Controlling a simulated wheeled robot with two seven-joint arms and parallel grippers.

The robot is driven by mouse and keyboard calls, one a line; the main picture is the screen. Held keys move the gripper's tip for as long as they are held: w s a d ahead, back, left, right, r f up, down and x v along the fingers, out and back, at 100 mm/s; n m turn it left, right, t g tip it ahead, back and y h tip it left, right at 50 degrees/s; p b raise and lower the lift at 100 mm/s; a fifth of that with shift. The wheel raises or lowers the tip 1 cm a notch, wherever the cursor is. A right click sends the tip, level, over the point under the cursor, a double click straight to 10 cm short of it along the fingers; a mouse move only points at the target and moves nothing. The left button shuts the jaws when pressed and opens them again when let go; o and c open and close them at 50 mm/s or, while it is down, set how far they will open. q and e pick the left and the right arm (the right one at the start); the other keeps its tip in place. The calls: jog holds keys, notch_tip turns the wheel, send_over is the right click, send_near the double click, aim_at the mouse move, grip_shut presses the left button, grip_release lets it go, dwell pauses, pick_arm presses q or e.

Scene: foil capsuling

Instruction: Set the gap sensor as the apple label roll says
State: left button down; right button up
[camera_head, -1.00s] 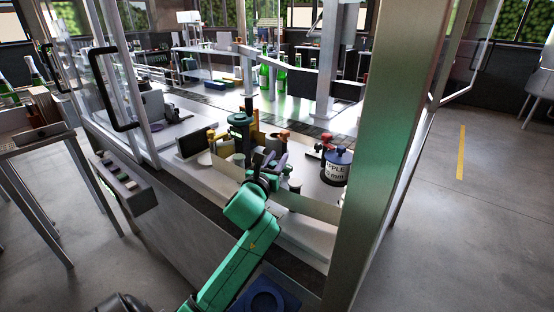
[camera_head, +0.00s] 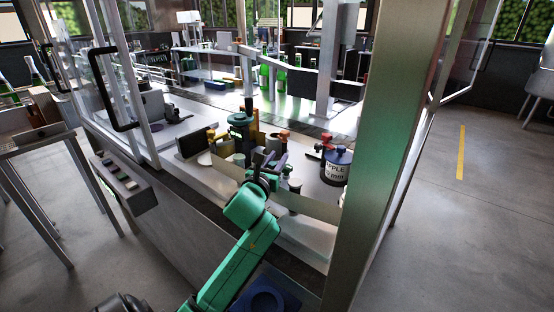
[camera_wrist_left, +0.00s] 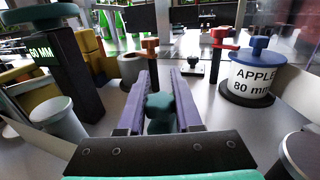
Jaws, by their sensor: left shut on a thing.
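The apple label roll (camera_head: 336,170) is a white drum with a dark blue knob, at the right of the machine deck. In the left wrist view the roll (camera_wrist_left: 250,82) reads "APPLE 80 mm". A dark post (camera_wrist_left: 62,70) with a green top stands at the left of that view, and its display reads "60 MM". My left gripper (camera_head: 272,165) is over the deck, left of the roll. In the wrist view its purple fingers (camera_wrist_left: 160,95) are shut on a teal lobed knob (camera_wrist_left: 160,112). What lies under the knob is hidden. My right gripper is not in view.
A red-handled part (camera_wrist_left: 216,45) and an orange-topped part (camera_wrist_left: 150,50) stand beyond the fingers. A grey cup (camera_wrist_left: 58,118) is close on the left. A thick frame post (camera_head: 385,150) borders the deck's right side. Green bottles (camera_head: 265,76) stand behind.

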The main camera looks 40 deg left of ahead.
pick_arm(q)
jog(key=a+p, duration=0.1)
jog(key=a, duration=0.4)
jog(key=shift+s+a+p, duration=0.1)
jog(key=shift+a+p, duration=0.05)
jog(key=shift+p, duration=0.15)
jog(key=c, duration=0.6)
grip_release()
